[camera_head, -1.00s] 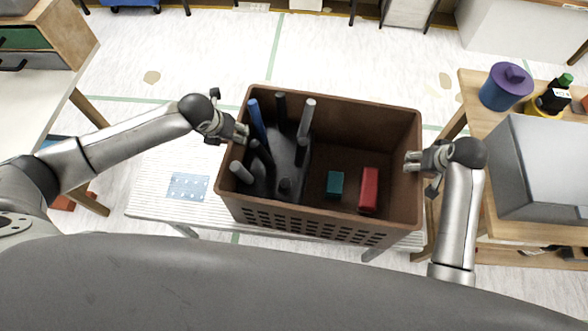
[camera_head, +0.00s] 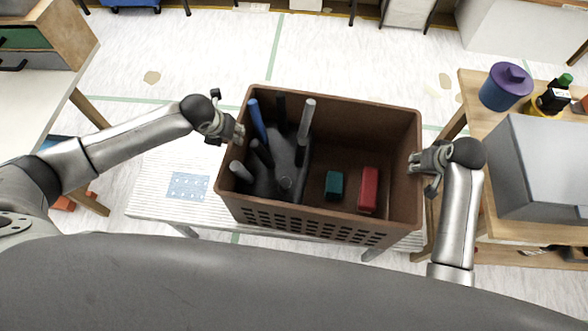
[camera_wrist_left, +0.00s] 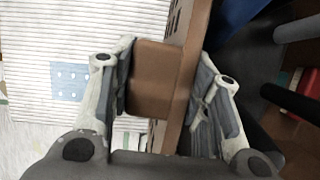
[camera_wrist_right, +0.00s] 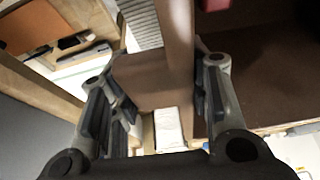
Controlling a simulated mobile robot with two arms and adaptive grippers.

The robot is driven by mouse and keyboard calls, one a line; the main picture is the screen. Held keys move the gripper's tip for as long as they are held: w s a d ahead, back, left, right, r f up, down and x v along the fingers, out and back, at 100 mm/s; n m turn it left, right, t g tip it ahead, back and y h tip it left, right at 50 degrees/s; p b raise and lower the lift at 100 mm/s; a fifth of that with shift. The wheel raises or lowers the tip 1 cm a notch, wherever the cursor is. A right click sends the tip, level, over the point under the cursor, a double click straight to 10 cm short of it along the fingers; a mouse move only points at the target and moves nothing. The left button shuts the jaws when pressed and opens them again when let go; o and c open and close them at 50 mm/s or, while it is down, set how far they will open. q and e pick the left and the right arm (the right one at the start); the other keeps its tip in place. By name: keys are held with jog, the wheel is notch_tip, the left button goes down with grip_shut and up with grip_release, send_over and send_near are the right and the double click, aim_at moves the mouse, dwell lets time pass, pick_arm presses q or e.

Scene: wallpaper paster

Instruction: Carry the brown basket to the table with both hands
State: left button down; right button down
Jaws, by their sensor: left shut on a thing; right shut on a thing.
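The brown basket (camera_head: 330,228) is in the middle of the head view, over a white slatted table (camera_head: 150,195). Whether its underside touches that table is hidden. It holds a dark tray with several upright tools, a teal block (camera_head: 334,184) and a red block (camera_head: 369,188). My left gripper (camera_head: 238,132) is shut on the basket's left wall; the left wrist view shows the brown wall (camera_wrist_left: 158,80) between its fingers. My right gripper (camera_head: 416,163) is shut on the right wall, which also shows between the fingers in the right wrist view (camera_wrist_right: 155,80).
A wooden table (camera_head: 470,95) at the right bears a purple-lidded jar (camera_head: 505,87), a dark bottle (camera_head: 553,95) and a large grey box (camera_head: 545,165). A white desk (camera_head: 35,95) with drawers stands at the left. The floor behind the basket is open.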

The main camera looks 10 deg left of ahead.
pick_arm(q)
jog(key=shift+w+r, duration=0.15)
pick_arm(e)
jog(key=shift+w+r, duration=0.1)
jog(key=shift+r, duration=0.05)
pick_arm(q)
jog(key=shift+r, duration=0.15)
pick_arm(e)
jog(key=shift+r, duration=0.1)
